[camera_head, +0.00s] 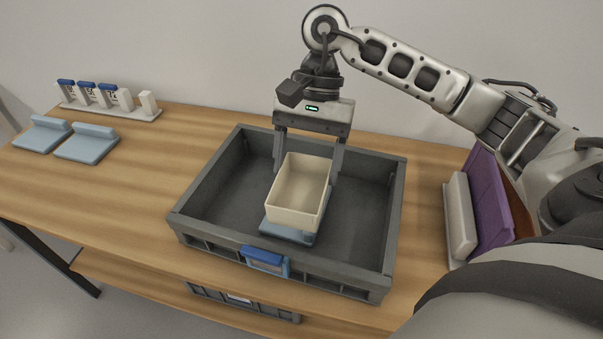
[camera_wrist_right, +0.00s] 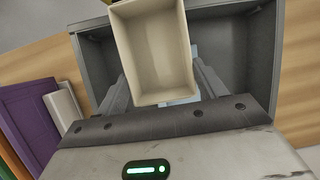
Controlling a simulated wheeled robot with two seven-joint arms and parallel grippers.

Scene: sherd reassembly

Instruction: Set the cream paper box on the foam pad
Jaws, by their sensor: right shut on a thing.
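The cream paper box (camera_head: 298,190) is open-topped and empty. It is in the grey crate, above a light blue foam pad (camera_head: 306,238) whose front edge shows under it. I cannot tell whether the box touches the pad. My right gripper (camera_head: 309,165) is shut on the box, with one finger on each side. In the right wrist view the box (camera_wrist_right: 157,50) sits between the fingers, and a bit of light blue shows behind it. My left gripper is not in view.
The grey crate (camera_head: 215,179) with a blue front label stands on the wooden table (camera_head: 130,205). Two more light blue pads (camera_head: 87,148) and a rack of labelled white pieces (camera_head: 110,100) are at the left. A purple item (camera_head: 487,200) and a white block (camera_head: 460,217) stand right of the crate.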

